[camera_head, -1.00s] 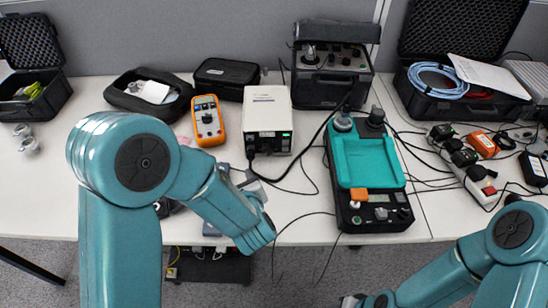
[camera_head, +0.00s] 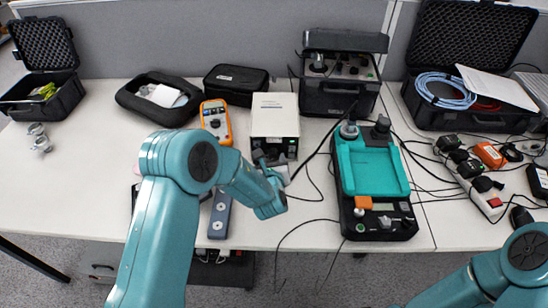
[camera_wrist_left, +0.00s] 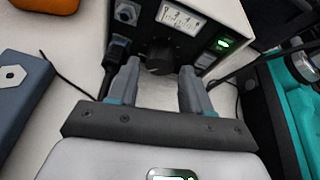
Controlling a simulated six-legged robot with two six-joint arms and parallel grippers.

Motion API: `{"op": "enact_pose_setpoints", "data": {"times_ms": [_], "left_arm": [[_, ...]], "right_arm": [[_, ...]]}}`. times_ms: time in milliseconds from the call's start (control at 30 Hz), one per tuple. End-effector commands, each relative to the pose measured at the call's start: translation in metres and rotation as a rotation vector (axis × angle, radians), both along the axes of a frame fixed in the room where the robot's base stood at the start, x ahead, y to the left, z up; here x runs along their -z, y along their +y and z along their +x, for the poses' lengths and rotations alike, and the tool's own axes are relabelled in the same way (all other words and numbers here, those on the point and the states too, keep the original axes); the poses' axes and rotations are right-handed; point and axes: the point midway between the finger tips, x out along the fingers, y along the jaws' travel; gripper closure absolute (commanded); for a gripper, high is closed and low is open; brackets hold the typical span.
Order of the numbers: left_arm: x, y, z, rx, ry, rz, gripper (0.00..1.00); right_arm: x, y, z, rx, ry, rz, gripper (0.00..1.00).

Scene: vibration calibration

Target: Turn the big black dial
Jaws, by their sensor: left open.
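The big black dial (camera_wrist_left: 159,59) sits on the front panel of a white box, below a small meter, in the left wrist view. The white box (camera_head: 275,113) stands mid-table in the head view, where I cannot make out the dial clearly. My left gripper (camera_wrist_left: 160,72) is open, its two fingers pointing at the panel on either side of the dial. From this view I cannot tell whether they touch it. In the head view the left gripper (camera_head: 270,170) is just in front of the box. My right gripper is out of view.
A black cable plug (camera_wrist_left: 117,55) sits left of the dial, and a green-lit switch (camera_wrist_left: 220,44) is to its right. An orange multimeter (camera_head: 216,122) stands left of the box. A teal-topped device (camera_head: 373,165) stands to the right, with loose cables between.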

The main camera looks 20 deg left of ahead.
Motion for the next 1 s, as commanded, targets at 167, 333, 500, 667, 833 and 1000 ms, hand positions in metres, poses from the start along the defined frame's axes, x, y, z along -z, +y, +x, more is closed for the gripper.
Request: {"op": "enact_pose_setpoints", "data": {"times_ms": [167,333,500,667,833,1000], "left_arm": [[0.007,0.003,0.015,0.0,0.002,-0.001,0.51],[0.008,0.004,0.018,0.001,0.001,-0.001,0.51],[0.008,0.004,0.018,0.001,0.001,-0.001,0.58],[0.008,0.004,0.018,0.001,0.001,-0.001,0.92],[0.008,0.004,0.018,0.0,0.002,0.006,0.92],[0.01,0.003,0.018,0.001,0.016,0.05,0.92]], "right_arm": [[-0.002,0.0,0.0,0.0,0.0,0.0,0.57],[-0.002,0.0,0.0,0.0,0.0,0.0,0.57],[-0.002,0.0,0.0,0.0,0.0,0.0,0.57],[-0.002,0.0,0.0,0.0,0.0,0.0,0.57],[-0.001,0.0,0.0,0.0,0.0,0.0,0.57],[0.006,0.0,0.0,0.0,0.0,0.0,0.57]]}}
